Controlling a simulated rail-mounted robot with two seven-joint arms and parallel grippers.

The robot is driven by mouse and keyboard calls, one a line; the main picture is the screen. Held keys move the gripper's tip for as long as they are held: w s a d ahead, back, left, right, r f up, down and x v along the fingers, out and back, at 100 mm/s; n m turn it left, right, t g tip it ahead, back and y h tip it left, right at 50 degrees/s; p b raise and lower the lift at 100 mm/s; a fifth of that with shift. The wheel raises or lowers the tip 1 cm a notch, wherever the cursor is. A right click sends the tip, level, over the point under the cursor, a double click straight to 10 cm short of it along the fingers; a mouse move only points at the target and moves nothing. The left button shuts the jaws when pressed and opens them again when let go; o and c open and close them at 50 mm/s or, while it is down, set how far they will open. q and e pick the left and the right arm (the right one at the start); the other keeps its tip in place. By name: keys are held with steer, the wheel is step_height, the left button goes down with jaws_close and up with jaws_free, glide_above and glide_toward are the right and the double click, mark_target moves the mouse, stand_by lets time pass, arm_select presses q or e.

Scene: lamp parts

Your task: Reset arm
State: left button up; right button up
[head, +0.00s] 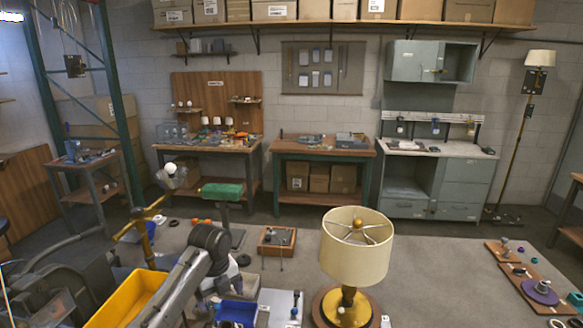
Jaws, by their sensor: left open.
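My left arm comes in from the lower left, bends at a dark grey joint, and reaches down. My left gripper (213,301) is at its lower end, small and partly hidden, over the area beside a blue bin (236,312). It is open, and I see nothing held in it. A table lamp (357,250) with a cream shade and brass stem stands upright on a round wooden base to the right of the gripper, apart from it. My right gripper is not in view.
A yellow bin (128,300) lies left of my arm. A wooden tray (277,240) sits behind the gripper. A green-topped stand (222,191) rises behind my arm. Boards with small parts (535,290) lie at right. Workbenches (322,148) line the back wall. Grey surface between lamp and boards is clear.

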arm_select(q)
steer(key=w+d+r+n+t, duration=0.1)
steer(key=d+r+n+t, duration=0.25)
steer(key=r+n, duration=0.5)
steer(key=d+r+n+t, duration=0.2)
steer(key=r+n+t, duration=0.3)
steer(key=r+n, duration=0.35)
steer(key=s+r+n+t+h, duration=0.1)
steer(key=s+r+n+t, duration=0.35)
steer(key=s, duration=0.25)
steer(key=s+a+f+n+g, duration=0.2)
steer(key=s+a+f, duration=0.1)
steer(key=s+f, duration=0.7)
steer(key=s+a+f+n+g, duration=0.1)
steer(key=s+a+f, duration=0.2)
steer(key=s+f, duration=0.7)
steer(key=s+a+f+n+g, duration=0.25)
steer(key=s+f, duration=0.45)
steer(key=f, duration=0.6)
steer(key=s+f+g, duration=0.5)
steer(key=s+f, duration=0.6)
steer(key=s, duration=0.5)
step_height(320, 180, up, 26)
steer(key=p, duration=2.5)
steer(key=shift+w+a+f+m+t+y, duration=0.2)
steer(key=shift+w+m+t+y, duration=0.1)
steer(key=shift+w+t+y, duration=0.1)
